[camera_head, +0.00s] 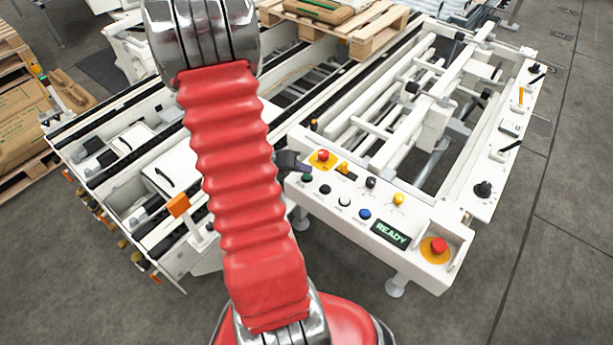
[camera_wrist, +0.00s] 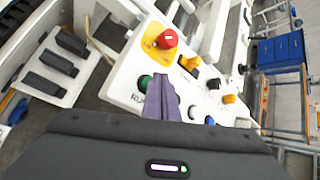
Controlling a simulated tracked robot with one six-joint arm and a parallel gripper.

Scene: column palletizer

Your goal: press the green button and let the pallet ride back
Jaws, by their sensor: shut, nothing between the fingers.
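The green button (camera_head: 307,178) is at the left end of the white control panel (camera_head: 334,209). In the wrist view the green button (camera_wrist: 144,84) shows just left of my fingertips. My gripper (camera_head: 296,165) is shut and empty, with its purple-grey fingers (camera_wrist: 161,83) close to the button. I cannot tell whether they touch it. The wooden pallet (camera_head: 369,30) with a sack on it sits at the far end of the conveyor. The panel's display (camera_head: 390,234) reads READY.
A red mushroom button (camera_head: 322,155) on a yellow plate is just behind the green one. Black, white, blue and yellow controls line the panel. Another red mushroom button (camera_head: 438,246) is at its right end. An orange reflector (camera_head: 178,206) stands left.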

